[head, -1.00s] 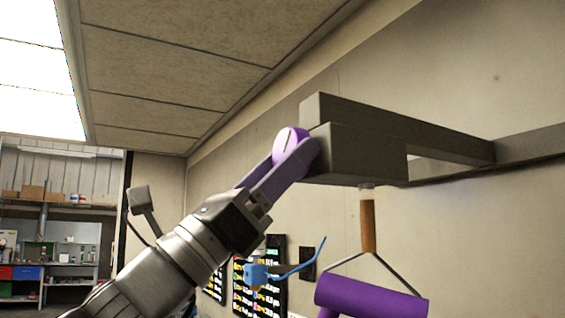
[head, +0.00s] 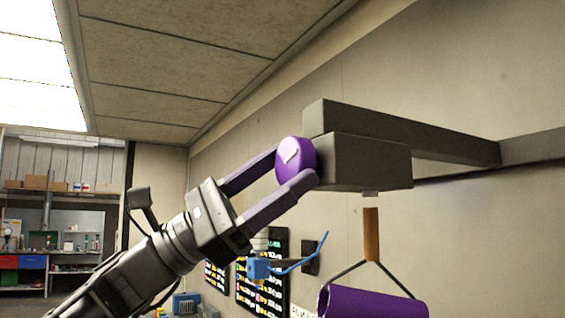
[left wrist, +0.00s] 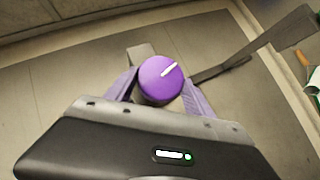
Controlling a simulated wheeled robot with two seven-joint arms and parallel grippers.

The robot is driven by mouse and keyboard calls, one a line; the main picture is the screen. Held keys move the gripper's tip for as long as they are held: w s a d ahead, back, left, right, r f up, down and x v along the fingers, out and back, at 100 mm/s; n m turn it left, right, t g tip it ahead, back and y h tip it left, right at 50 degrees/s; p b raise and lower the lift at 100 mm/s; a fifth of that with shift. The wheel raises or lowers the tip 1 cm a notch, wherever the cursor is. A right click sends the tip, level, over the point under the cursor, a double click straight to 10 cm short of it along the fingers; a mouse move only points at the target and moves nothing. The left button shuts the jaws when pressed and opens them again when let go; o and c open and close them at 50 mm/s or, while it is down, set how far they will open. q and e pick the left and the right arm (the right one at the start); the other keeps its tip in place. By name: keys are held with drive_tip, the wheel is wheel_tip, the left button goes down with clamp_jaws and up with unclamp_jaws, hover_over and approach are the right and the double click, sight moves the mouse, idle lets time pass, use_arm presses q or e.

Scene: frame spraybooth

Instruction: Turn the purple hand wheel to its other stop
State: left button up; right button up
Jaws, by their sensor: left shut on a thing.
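The purple hand wheel (head: 295,158) is a short round knob with a white mark on its face. It sits on the end of a grey block (head: 365,162) high at the wall. My left gripper (head: 292,172) is shut on the wheel, with one purple finger on each side of its rim. In the left wrist view the wheel (left wrist: 161,80) lies between the two fingertips (left wrist: 160,88), and its white mark slants up to the right. My right gripper is not in view.
A grey beam (head: 410,132) runs from the block to the wall. A purple cylinder (head: 372,302) hangs from a wooden-handled wire frame (head: 371,235) below the block. A blue hook-like item (head: 258,268) and a dark chart board (head: 262,285) are lower down. A workbench (head: 75,268) stands far left.

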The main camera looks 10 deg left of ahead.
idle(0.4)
use_arm(q)
drive_tip(key=o, duration=1.3)
drive_tip(key=shift+o, duration=0.2)
drive_tip(key=b+v, duration=0.3)
drive_tip(key=v, duration=0.4)
drive_tip(key=shift+a+f+b, duration=0.15)
drive_tip(key=shift+a+b, duration=0.2)
drive_tip(key=shift+b, duration=0.05)
